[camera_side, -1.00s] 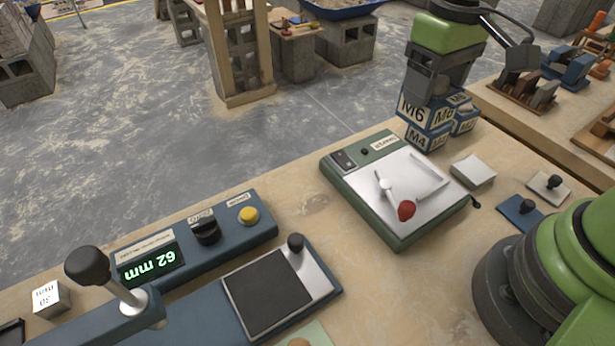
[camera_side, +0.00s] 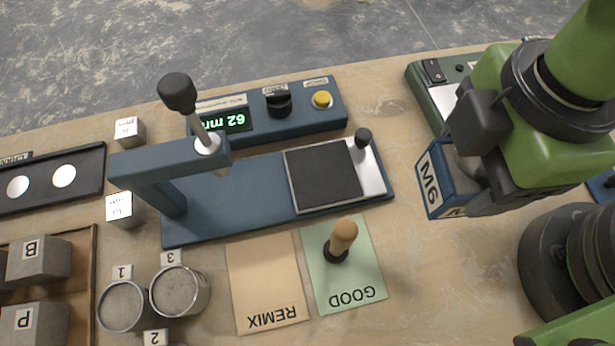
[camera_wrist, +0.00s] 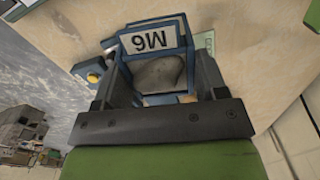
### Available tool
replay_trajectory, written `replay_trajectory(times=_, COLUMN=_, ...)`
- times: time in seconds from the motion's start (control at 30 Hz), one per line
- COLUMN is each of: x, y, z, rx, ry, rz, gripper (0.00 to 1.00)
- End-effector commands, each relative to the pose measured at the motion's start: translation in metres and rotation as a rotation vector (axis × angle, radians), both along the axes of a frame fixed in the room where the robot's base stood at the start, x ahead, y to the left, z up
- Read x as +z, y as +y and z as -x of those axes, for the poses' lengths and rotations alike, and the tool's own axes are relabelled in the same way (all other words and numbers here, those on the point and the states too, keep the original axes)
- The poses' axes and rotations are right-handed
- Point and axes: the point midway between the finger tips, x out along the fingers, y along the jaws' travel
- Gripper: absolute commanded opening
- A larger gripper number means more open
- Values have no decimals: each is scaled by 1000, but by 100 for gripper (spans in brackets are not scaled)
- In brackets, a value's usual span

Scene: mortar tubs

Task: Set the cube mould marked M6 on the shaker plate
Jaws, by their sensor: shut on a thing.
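The cube mould M6 (camera_side: 430,182) is a blue box with a white label and grey stuff inside. My gripper (camera_side: 470,190) is shut on it and holds it, tilted in the side view, over the bench. In the wrist view, M6 (camera_wrist: 152,40) sits between the dark fingers of my gripper (camera_wrist: 160,75). A dark square plate (camera_side: 322,176) in a silver frame with a black knob lies on a blue base to the left of M6. It is empty. No readable label shows whether this is the shaker plate.
A blue control box (camera_side: 255,122) with a yellow button and a display stands behind the plate. A lever post (camera_side: 190,125) rises at the left. GOOD (camera_side: 345,275) and REMIX (camera_side: 268,290) cards lie in front. The green device (camera_side: 425,95) is partly hidden by my arm.

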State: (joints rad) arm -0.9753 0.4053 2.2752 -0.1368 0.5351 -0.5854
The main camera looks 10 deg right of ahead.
Motion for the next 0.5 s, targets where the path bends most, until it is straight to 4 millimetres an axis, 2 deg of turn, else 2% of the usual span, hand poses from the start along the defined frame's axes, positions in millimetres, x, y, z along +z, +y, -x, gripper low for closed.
replay_trajectory(times=0.1, x=-2, y=6, z=15, rx=100, ry=0, rz=0, gripper=30)
replay_trajectory(times=0.2, x=-3, y=8, z=21, rx=138, ry=-1, rz=-1, gripper=30)
replay_trajectory(times=0.4, x=-3, y=9, z=23, rx=150, ry=-1, rz=-1, gripper=30)
replay_trajectory(times=0.5, x=-10, y=8, z=23, rx=149, ry=2, rz=3, gripper=30)
